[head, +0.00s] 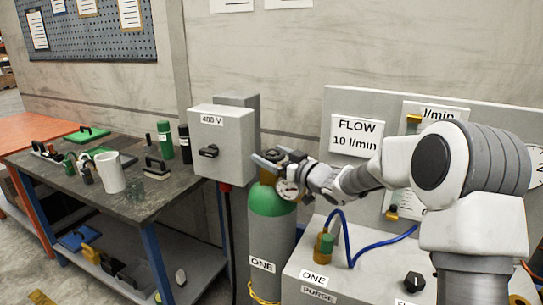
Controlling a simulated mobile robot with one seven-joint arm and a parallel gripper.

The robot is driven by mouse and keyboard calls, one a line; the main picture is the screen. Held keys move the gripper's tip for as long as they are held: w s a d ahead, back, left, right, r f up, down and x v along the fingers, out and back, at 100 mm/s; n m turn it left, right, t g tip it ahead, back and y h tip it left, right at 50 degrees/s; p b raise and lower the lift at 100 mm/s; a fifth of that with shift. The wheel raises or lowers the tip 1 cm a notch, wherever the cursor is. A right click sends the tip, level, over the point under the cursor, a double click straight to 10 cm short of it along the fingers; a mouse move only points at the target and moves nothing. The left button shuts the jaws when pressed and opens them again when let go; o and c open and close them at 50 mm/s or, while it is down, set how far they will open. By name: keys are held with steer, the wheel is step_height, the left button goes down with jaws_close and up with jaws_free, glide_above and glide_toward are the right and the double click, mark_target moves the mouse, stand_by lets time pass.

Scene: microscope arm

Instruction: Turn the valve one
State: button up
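A gas cylinder (272,225) with a green shoulder and the label ONE (262,264) stands upright in the middle of the head view. A round gauge (288,189) shows at its top. My gripper (268,160) is at the cylinder's top, over the valve area. The gripper and gauge hide most of the valve, and I cannot tell whether the fingers touch it. The finger gap is too small to judge. A small brass and green fitting (324,246) with a blue hose stands on the grey box, behind another label ONE (315,277).
A workbench (80,200) with a white mug (110,172) and bottles stands at left. A FLOW 10 l/min sign (357,136) is on the panel behind my arm. A black knob (414,281) is at front right.

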steer(key=shift+s+d, duration=0.1)
steer(key=v, duration=1.7)
steer(key=shift+p, duration=0.3)
